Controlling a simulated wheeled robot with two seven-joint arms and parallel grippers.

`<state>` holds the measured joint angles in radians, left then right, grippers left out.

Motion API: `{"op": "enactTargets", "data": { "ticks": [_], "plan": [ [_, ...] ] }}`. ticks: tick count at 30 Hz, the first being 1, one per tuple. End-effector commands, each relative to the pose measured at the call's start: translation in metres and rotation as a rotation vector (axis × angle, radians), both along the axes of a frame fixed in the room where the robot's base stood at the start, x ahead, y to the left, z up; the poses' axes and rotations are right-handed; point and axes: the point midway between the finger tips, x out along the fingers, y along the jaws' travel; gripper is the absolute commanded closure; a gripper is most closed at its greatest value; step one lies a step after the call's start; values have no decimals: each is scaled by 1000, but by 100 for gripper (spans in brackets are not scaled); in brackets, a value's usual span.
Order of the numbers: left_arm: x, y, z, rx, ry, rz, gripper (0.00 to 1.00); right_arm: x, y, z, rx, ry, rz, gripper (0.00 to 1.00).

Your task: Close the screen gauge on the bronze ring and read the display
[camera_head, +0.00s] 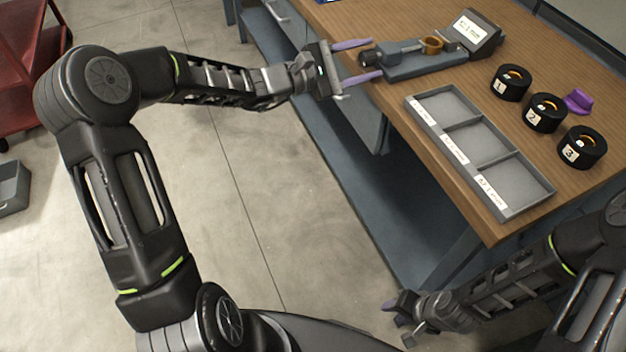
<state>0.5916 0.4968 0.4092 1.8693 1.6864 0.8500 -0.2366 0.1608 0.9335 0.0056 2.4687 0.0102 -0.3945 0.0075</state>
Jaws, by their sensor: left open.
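The screen gauge (415,62) lies on the wooden bench near its back left edge, a grey bar with a dark knob at its left end. The bronze ring (432,46) sits on the gauge towards its right end; whether the jaws touch it is too small to tell. The display (469,30) is tilted up at the right end, its text too small to read. My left gripper (358,61) is open, its purple fingers apart on either side of the gauge's knob end, apparently not gripping. My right gripper (393,313) hangs low, off the bench; its opening is unclear.
A grey three-compartment tray (480,143), empty, with labels, lies along the bench's front edge. Black cylinders numbered 1 (511,84), 2 (544,114) and 3 (582,148) stand right of it. A purple object (577,101) is behind cylinder 2.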

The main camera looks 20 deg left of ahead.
Motion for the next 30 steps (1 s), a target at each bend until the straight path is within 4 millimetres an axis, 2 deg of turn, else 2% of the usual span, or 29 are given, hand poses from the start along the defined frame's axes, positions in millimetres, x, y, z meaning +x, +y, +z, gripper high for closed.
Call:
{"op": "enactTargets", "data": {
  "ticks": [1,11,20,21,22,30],
  "plan": [
    [0,0,10,-36,37,1,46,0,0,22,0,0,0,64],
    [0,0,10,-309,309,2,46,0,0,88,0,0,0,64],
    [0,1,11,-666,666,3,46,0,0,149,0,0,0,64],
    [-7,10,-1,-661,661,6,46,0,0,134,0,-1,1,64],
    [-12,15,-3,-658,659,7,46,0,0,131,0,-1,1,64],
    [-54,57,-2,-654,656,6,46,0,0,122,0,0,0,64]
  ]
}}
